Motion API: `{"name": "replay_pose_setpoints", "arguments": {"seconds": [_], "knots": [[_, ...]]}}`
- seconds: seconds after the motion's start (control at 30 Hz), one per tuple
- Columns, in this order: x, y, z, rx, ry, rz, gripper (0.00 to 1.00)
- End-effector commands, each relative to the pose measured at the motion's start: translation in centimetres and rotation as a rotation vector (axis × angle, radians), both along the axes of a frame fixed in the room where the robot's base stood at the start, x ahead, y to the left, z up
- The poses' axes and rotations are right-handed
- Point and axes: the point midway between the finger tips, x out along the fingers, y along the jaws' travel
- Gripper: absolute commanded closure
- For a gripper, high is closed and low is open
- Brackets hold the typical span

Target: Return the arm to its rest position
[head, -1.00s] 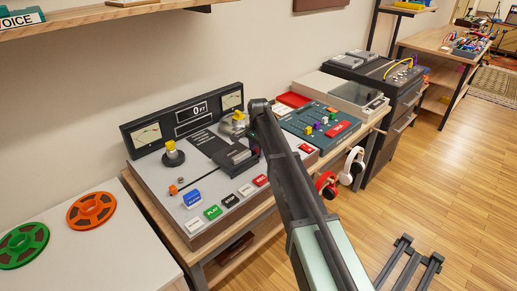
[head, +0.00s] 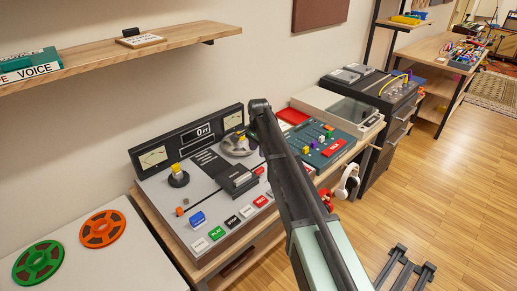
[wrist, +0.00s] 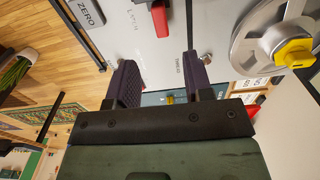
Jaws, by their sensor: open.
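My gripper (wrist: 160,64) shows in the wrist view with its two dark fingers apart and nothing between them. Beyond the fingers is the grey tape machine (wrist: 135,22), with a metal reel (wrist: 272,35) with a yellow hub to their right. In the head view my arm rises from the bottom and bends in front of the tape machine (head: 174,204); my gripper cannot be made out there. Whether the fingers touch the machine cannot be told.
An orange reel (head: 103,229) and a green reel (head: 38,262) lie on the white surface at left. A wooden shelf (head: 105,55) hangs above. White headphones (head: 349,182) hang beside the green mixer (head: 322,143). Open wooden floor (head: 450,195) lies at right.

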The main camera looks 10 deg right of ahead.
Motion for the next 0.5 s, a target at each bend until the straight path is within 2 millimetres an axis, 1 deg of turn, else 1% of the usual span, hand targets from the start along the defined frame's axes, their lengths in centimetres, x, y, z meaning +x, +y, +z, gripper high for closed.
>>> {"name": "replay_pose_setpoints", "arguments": {"seconds": [0.17, 0.23, 0.27, 0.3, 0.37, 0.4, 0.47, 0.5], "knots": [[0.0, 0.0, -0.1, 0.0, 0.0, 0.028, 0.53], [-0.1, 0.0, -0.1, 0.0, 0.0, 0.122, 0.53], [-0.8, 0.0, -0.1, 0.0, 0.0, 0.187, 0.53], [-3.2, -0.1, -0.1, 0.0, 0.0, 0.298, 0.53], [-8.7, -0.4, -0.1, 0.0, 0.001, 0.481, 0.53], [-12.4, -0.7, -0.1, 0.0, 0.001, 0.592, 0.53], [-18.0, -1.1, -0.1, 0.0, 0.001, 0.742, 0.53], [-21.7, -1.4, -0.1, 0.0, 0.001, 0.828, 0.53]]}}
